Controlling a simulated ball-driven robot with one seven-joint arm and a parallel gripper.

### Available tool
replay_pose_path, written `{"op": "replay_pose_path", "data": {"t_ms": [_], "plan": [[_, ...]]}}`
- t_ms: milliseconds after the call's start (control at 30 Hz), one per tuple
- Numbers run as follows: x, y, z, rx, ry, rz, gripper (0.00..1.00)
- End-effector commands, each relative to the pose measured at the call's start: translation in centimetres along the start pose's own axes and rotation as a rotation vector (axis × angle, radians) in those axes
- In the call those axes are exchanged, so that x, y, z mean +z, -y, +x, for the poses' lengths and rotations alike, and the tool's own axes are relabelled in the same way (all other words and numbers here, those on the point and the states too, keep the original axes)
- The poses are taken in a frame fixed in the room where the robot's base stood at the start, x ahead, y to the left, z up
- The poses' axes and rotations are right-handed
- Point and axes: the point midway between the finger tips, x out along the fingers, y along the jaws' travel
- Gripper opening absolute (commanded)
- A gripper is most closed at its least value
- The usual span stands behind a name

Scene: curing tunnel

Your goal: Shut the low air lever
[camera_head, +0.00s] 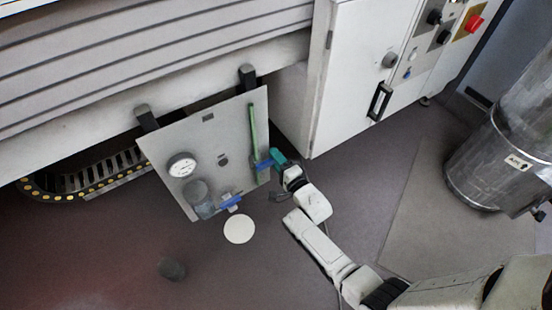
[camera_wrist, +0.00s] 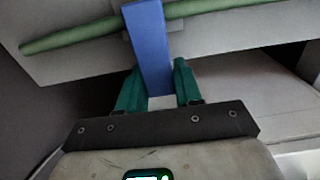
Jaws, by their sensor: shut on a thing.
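A grey panel (camera_head: 222,125) hangs under the machine and carries a gauge and two blue levers. One blue lever (camera_head: 263,165) sits at the lower part of a green vertical pipe (camera_head: 253,128) and points across it. The other blue lever (camera_head: 231,202) is at the panel's bottom edge, with a white tag by it. My gripper (camera_head: 279,158), with teal fingers, is at the lever on the green pipe. In the wrist view this blue lever (camera_wrist: 150,40) runs down between the two fingers (camera_wrist: 158,72), which are shut on it. The lever's end is partly hidden by my gripper.
A pressure gauge (camera_head: 182,165) and a grey bowl (camera_head: 199,198) are on the panel's left. A white cabinet (camera_head: 350,75) stands close right of the panel. A white disc (camera_head: 239,229) and a dark cylinder (camera_head: 172,268) are below. A large metal drum (camera_head: 490,165) stands at right.

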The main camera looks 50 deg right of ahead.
Motion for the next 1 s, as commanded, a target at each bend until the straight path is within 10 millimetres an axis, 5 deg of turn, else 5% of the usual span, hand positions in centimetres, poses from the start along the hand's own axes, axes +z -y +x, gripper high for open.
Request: {"op": "replay_pose_path", "data": {"t_ms": [167, 200, 400, 733, 1000], "plan": [[-0.1, -0.2, -0.1, 0.004, -0.002, 0.004, 0.00], [-0.1, -0.2, -0.1, 0.004, -0.002, 0.004, 0.36], [-0.1, -0.1, 0.0, 0.003, -0.002, 0.002, 0.55], [0.0, 0.0, -0.6, 0.003, 0.000, 0.001, 0.55], [0.0, 0.2, -5.2, 0.006, -0.001, 0.001, 0.55]]}}
